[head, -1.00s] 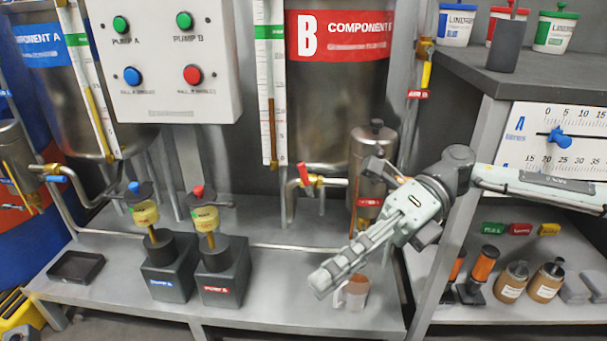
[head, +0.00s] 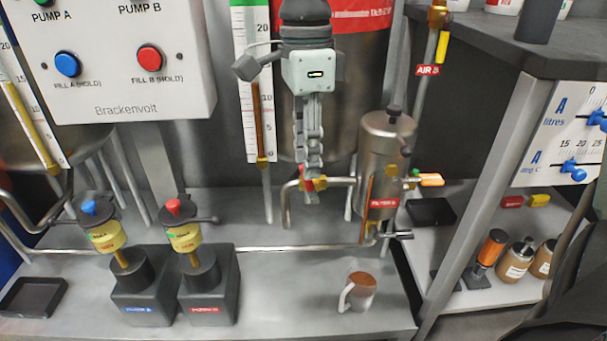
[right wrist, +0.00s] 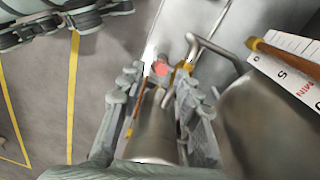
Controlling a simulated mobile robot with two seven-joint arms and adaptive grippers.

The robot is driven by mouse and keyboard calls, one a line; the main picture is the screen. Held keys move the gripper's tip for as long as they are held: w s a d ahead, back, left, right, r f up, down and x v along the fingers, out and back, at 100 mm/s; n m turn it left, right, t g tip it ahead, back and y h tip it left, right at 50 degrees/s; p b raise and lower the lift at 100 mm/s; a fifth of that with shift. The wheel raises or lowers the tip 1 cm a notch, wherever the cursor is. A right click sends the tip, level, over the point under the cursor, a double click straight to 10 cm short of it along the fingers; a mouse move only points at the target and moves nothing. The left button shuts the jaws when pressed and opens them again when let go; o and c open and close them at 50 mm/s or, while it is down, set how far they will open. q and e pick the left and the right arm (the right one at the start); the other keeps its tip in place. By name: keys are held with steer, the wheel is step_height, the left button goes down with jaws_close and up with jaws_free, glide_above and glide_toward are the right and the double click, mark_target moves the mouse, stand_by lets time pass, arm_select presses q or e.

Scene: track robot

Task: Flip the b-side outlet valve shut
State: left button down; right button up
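The b-side outlet valve (head: 320,184) is a small brass valve with a red handle, on the pipe below the tank marked with the red label. My right gripper (head: 311,172) points down in front of the tank, with its fingertips at the valve and hiding much of it. In the right wrist view the two fingers of my right gripper (right wrist: 159,85) stand apart, with the red handle (right wrist: 160,68) showing between their tips and the brass part (right wrist: 184,66) just to the right. I cannot tell whether a finger touches the handle.
Below are a cup (head: 358,292) and two pumps, pump A (head: 140,290) and pump B (head: 212,285). The button panel (head: 120,90) is at the upper left.

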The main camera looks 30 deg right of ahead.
mark_target(309, 183)
step_height(309, 183, down, 4)
steer(key=shift+s+f+b, duration=0.1)
steer(key=shift+b, duration=0.25)
jaws_close()
